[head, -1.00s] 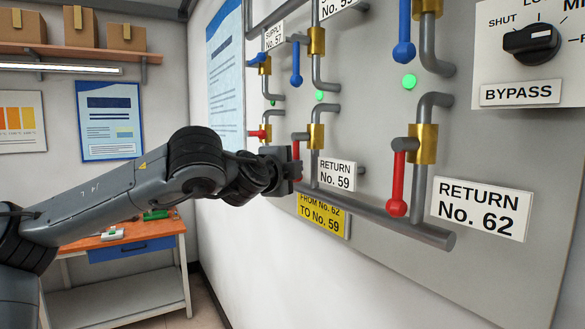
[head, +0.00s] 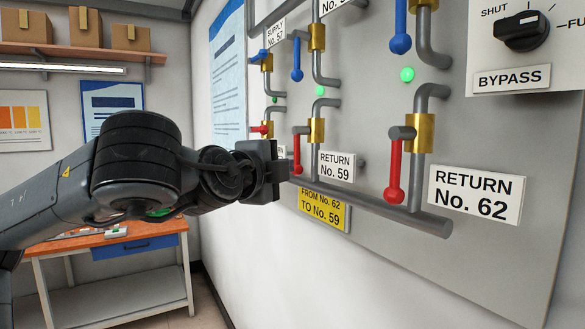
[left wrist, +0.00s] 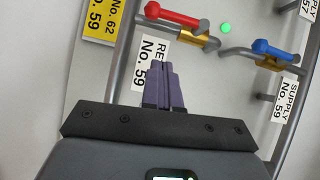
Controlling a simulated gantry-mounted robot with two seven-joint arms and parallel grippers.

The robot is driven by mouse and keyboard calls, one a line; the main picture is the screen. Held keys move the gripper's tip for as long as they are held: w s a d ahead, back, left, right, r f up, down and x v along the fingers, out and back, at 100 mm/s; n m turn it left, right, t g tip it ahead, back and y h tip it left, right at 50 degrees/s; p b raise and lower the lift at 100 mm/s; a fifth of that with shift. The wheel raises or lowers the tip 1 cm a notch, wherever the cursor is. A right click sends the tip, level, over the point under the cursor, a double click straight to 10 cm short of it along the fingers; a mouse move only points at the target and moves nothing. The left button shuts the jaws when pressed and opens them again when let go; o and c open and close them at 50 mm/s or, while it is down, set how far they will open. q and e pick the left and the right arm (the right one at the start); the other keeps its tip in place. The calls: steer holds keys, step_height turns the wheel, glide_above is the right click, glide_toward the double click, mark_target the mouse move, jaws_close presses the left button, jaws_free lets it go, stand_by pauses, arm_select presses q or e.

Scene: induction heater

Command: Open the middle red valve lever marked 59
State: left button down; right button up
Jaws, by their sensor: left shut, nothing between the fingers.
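My left gripper (head: 284,170) is in front of the panel, just left of the lever in the head view. Its purple fingers (left wrist: 162,68) are shut and empty, pointing at the panel over the 59 sign. They appear apart from the lever. My right gripper is in neither view.
Another red lever (head: 395,172) hangs by the "RETURN No. 62" sign (head: 474,194). Blue levers (head: 297,60) are above. A grey horizontal pipe (head: 380,207) and a yellow sign (head: 324,209) lie below. An orange-topped bench (head: 70,240) stands behind my arm.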

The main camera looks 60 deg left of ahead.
arm_select(q)
steer(key=shift+v, duration=0.85)
